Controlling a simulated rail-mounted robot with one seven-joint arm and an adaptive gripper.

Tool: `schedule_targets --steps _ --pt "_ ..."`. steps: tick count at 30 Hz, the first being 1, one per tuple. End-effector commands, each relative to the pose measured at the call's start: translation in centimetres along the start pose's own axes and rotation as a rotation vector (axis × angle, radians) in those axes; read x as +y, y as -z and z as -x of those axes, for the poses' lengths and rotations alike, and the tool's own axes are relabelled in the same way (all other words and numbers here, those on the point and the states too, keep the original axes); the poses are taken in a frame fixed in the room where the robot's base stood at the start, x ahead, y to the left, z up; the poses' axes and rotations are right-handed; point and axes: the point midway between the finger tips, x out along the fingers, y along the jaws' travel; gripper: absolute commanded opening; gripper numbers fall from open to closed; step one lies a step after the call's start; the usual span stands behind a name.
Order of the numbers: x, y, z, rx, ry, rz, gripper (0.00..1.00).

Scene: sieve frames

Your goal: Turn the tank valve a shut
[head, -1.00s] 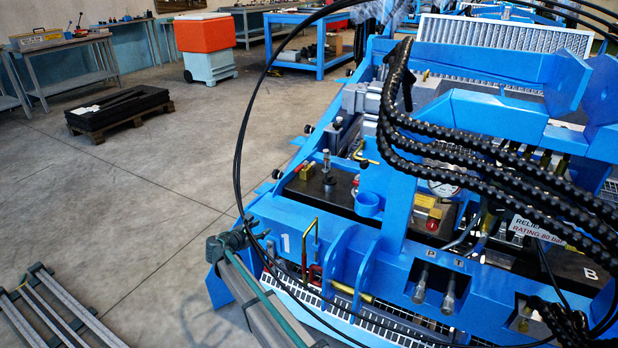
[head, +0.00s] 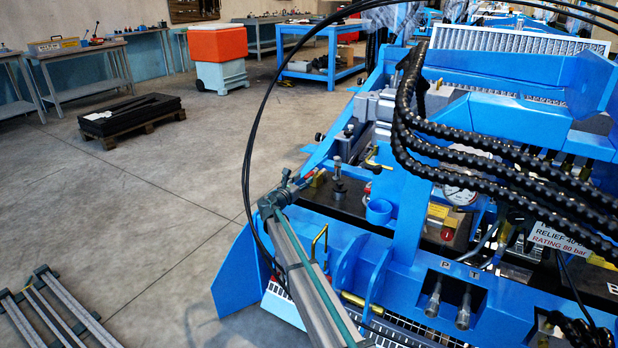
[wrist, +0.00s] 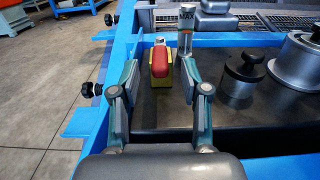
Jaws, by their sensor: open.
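A valve with a red handle (wrist: 160,61) on a brass-yellow body (wrist: 162,76) stands at the left end of the dark tank top in the wrist view. I take it to be tank valve a; I can read no letter on it. In the head view its red handle (head: 305,178) shows small, partly hidden behind my gripper (head: 288,187). In the wrist view my gripper (wrist: 160,72) is open, with one finger on each side of the valve in the picture. I see gaps beside the handle, and cannot tell how far the fingertips reach along it.
A silver post marked MAX (wrist: 187,32) stands close by the right fingertip. A black-capped cylinder (wrist: 243,78) and a larger metal cap (wrist: 300,62) stand further right. A blue frame rail (wrist: 118,60) with black knobs (wrist: 88,89) runs along the left. Black hoses (head: 480,150) hang at right.

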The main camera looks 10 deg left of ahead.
Motion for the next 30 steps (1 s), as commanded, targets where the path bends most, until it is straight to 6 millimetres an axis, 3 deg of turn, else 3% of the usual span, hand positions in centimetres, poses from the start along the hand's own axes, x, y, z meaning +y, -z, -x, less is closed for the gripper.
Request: schedule_targets --steps 3,9,19,27,30 --pt "0.1 0.2 -2.3 0.0 0.002 -0.001 0.46" --pt "0.1 0.0 -4.5 0.0 0.0 -0.001 0.46" --pt "0.0 -0.1 -4.9 0.0 0.0 -0.001 0.46" --pt "0.0 0.0 -4.8 0.0 0.0 -0.001 0.03" --pt "0.0 0.0 -4.8 0.0 0.001 -0.001 0.0"
